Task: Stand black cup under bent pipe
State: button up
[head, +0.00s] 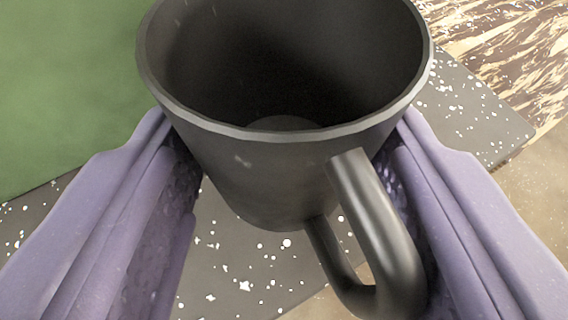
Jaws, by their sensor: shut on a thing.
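The black cup (265,170) fills the middle of the head view, with its open mouth facing up toward the camera. Its inside looks empty. Its handle (385,240) points toward the lower right, close to the right finger. My gripper (290,150) has purple fingers, one on each side of the cup, and is shut on the cup's body. I cannot tell whether the cup's bottom touches the surface below. The bent pipe is not in view.
Below the cup is a dark surface with white speckles (240,275). A green area (65,90) lies at the left. A brown and cream streaked surface (505,45) shows at the upper right, and a tan surface (545,170) at the right edge.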

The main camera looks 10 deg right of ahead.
jog(key=shift+f, duration=0.2)
jog(key=o, duration=1.2)
jog(key=shift+s, duration=0.1)
jog(key=shift+s+a+b, duration=0.25)
jog(key=shift+s, duration=1.35)
jog(key=shift+s+a+b, duration=0.2)
jog(key=shift+s+b, duration=0.1)
jog(key=shift+s, duration=1.35)
jog(key=shift+s+a+b, duration=0.25)
jog(key=shift+s, duration=1.35)
